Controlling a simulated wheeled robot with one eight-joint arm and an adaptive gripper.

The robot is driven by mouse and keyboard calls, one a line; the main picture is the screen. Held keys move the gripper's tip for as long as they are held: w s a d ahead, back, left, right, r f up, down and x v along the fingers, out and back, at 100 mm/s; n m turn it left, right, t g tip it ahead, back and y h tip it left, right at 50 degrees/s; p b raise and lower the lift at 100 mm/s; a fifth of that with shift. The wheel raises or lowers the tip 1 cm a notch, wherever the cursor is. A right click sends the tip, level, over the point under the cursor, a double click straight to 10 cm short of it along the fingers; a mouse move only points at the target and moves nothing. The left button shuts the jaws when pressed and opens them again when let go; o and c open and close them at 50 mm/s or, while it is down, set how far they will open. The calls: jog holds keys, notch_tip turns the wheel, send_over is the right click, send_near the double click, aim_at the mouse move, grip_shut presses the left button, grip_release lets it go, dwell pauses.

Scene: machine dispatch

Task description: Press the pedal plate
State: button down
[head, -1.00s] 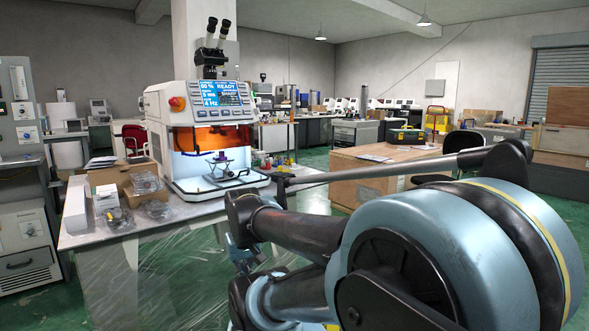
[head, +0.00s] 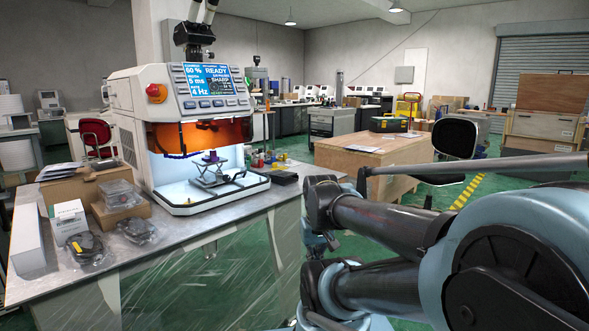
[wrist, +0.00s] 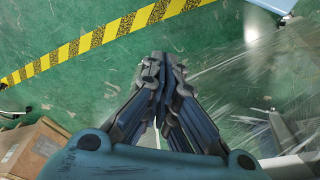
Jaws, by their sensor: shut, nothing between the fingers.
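No pedal plate can be made out in either view. The machine (head: 120,105) with a READY screen (head: 207,86) and an orange window stands on a grey bench (head: 250,213) at the left in the head view. My gripper (wrist: 161,62) is shut and empty in the wrist view, pointing over the green floor. In the head view my arm fills the lower right and hides part of the floor right of the bench.
Cardboard boxes and bagged parts (head: 137,230) lie on the bench's left. A wooden crate (head: 372,166) stands beyond my arm. Clear plastic film (wrist: 225,75) shows at the right in the wrist view. Yellow-black tape (wrist: 95,38) crosses open green floor.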

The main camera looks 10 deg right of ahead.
jog(key=w+a+r+n+t+y, duration=0.1)
jog(key=w+r+n, duration=0.1)
jog(key=w+r, duration=0.8)
jog(key=w+r+n+t+y, duration=0.1)
jog(key=w+r+n+y, duration=0.1)
jog(key=w+r, duration=0.75)
jog(key=w+d+r+n+t, duration=0.1)
jog(key=w+d+r, duration=0.1)
jog(key=w, duration=1.3)
jog(key=w+d+r+n+t+y, duration=0.1)
jog(key=w+d+r+n, duration=0.1)
jog(key=w, duration=1.4)
jog(key=shift+d+r+y, duration=0.3)
jog(key=shift+d+r, duration=0.05)
jog(key=shift+d, duration=0.2)
